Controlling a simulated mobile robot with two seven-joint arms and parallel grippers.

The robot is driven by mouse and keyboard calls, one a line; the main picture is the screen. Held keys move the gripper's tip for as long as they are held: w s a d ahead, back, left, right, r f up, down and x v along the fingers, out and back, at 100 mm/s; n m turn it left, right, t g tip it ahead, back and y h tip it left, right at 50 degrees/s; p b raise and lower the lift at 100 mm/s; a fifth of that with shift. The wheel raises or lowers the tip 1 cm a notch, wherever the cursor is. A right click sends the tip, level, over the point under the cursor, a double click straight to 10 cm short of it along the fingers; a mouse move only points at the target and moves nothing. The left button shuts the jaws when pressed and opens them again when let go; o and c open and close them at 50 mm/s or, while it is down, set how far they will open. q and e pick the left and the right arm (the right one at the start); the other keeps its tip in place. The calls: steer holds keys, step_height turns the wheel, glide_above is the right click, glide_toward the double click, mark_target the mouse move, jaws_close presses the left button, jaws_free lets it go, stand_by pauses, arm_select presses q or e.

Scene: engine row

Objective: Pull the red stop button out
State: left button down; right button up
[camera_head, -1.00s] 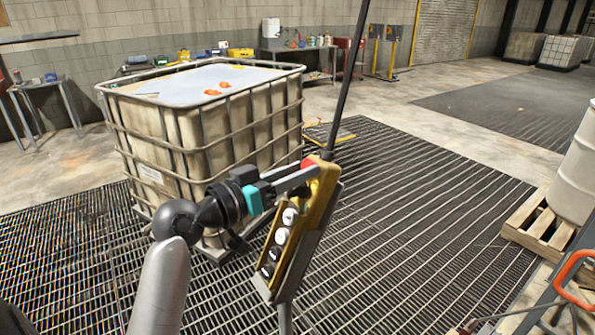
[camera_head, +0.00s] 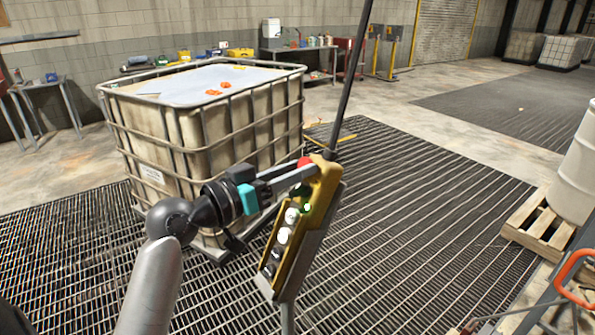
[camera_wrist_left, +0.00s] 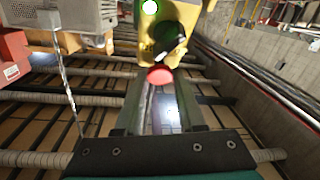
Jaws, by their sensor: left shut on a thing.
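The yellow pendant box (camera_head: 326,184) hangs tilted in the middle of the head view, with a column of buttons on its face. The red stop button (camera_head: 304,161) is at its upper left side, partly hidden by a gripper finger. My left gripper (camera_head: 306,171) reaches it from the left and is shut on it. In the left wrist view, the red button (camera_wrist_left: 160,76) sits between the fingertips, in front of the yellow box (camera_wrist_left: 150,48). A green lamp (camera_head: 308,208) glows on the box. My right gripper is not in view.
A dark pole (camera_head: 350,80) rises from the top of the pendant box. A caged white tank (camera_head: 150,130) stands close behind my left gripper. A white drum (camera_head: 577,175) on a pallet (camera_head: 540,225) is at the right. The grated floor right of the box is clear.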

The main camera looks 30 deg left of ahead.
arm_select(q)
steer(key=shift+s+r, duration=0.1)
steer(key=shift+s, duration=0.05)
steer(key=shift+c, duration=2.4)
jaws_free()
steer(key=b+v, duration=0.3)
steer(key=v, duration=1.2)
